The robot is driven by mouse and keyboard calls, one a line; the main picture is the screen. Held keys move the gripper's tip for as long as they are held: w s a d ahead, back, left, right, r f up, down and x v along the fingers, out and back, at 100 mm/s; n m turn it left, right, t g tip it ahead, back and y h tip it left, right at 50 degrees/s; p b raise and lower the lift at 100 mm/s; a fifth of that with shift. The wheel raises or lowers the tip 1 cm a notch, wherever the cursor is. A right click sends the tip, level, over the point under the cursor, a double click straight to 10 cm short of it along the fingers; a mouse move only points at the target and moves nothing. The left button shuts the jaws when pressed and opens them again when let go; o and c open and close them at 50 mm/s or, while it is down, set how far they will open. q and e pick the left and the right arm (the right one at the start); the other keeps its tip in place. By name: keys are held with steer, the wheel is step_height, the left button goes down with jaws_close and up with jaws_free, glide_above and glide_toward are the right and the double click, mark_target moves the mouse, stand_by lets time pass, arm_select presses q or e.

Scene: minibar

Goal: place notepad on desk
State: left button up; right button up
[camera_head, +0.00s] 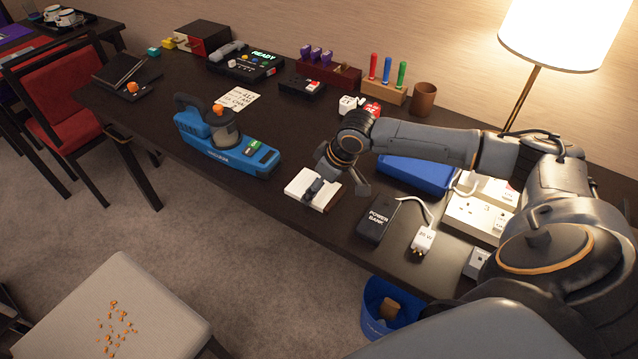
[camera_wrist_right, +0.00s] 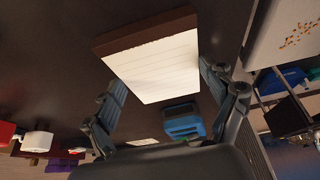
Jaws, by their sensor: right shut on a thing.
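The notepad (camera_head: 298,187) is white with a dark red-brown binding along one edge. It lies flat at the front edge of the dark desk (camera_head: 300,121), on or just above the top; I cannot tell which. My right gripper (camera_head: 335,187) reaches down over it and is shut on it. In the right wrist view the lined page of the notepad (camera_wrist_right: 158,70) shows between the two fingers of the right gripper (camera_wrist_right: 162,80). My left gripper is not in view.
A black power bank (camera_head: 377,220) and a white plug (camera_head: 423,240) lie to the right. A blue bin (camera_head: 385,310) stands below the desk edge. Bare desk lies behind the notepad.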

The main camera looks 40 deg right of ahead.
steer(key=o, duration=1.1)
steer(key=shift+c, duration=0.2)
steer(key=v, duration=1.2)
steer(key=shift+p, duration=0.4)
steer(key=shift+r, duration=0.1)
